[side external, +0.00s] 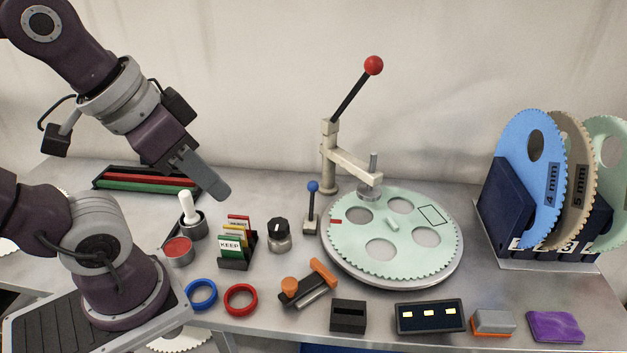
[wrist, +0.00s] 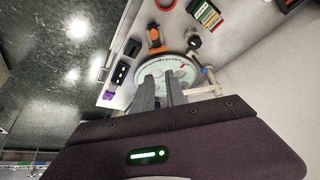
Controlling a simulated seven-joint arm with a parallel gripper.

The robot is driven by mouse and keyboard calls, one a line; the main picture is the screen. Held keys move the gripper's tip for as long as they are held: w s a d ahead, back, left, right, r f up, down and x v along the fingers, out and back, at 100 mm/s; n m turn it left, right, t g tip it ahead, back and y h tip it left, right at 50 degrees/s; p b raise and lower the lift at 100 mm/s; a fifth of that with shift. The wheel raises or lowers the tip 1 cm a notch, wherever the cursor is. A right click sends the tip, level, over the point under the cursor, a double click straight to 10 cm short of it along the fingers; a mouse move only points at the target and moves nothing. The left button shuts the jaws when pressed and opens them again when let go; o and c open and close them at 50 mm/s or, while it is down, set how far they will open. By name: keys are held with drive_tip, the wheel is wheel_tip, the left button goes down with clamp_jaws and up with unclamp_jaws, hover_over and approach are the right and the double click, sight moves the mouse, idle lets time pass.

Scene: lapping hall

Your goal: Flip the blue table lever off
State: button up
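The blue table lever is a short dark stalk with a blue ball (side external: 313,187) on a small grey base, standing on the table just left of the round lap plate. Its stalk looks near upright in the side view; which setting this is I cannot tell. In the wrist view it is too small to make out surely. My gripper (side external: 220,190) is up and to the left of the lever, pointing down and right, apart from it. In the wrist view my two fingers (wrist: 161,92) stand apart with a gap and nothing held between them.
A tall red-ball lever (side external: 373,66) on a post rises behind the green toothed disc (side external: 360,245). A black-topped knob (side external: 279,233) and card rack (side external: 236,262) stand left of the blue lever. An orange-handled tool (side external: 307,284) lies in front. A disc rack (side external: 507,205) is at right.

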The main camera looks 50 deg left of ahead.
drive_tip(key=w+a, duration=0.1)
drive_tip(key=w, duration=0.3)
drive_tip(key=w+a+r+n+g, duration=0.1)
drive_tip(key=w, duration=0.3)
drive_tip(key=w+a+r+n, duration=0.1)
drive_tip(key=w, duration=0.3)
drive_tip(key=shift+a+r+g, duration=0.2)
drive_tip(key=shift+g, duration=0.1)
clamp_jaws()
drive_tip(key=n+g, duration=0.2)
drive_tip(key=n, duration=0.2)
hover_over(312, 201)
drive_tip(key=s+d, duration=0.1)
drive_tip(key=d, duration=0.1)
wheel_tip(312, 201, down, 9)
drive_tip(key=w+a+f, duration=0.2)
drive_tip(key=f, duration=0.2)
drive_tip(key=w+a+f+n+g, duration=0.1)
drive_tip(key=w+a+f, duration=0.1)
drive_tip(key=a+f, duration=0.1)
drive_tip(key=shift+a+f+n, duration=0.15)
drive_tip(key=shift+f+n, duration=0.15)
drive_tip(key=shift+f, duration=0.25)
wheel_tip(312, 201, down, 10)
drive_tip(key=w, duration=0.1)
drive_tip(key=shift+a, duration=0.2)
drive_tip(key=shift+d+r+y, duration=0.1)
drive_tip(key=shift+r+y, duration=0.05)
drive_tip(key=shift+y, duration=0.15)
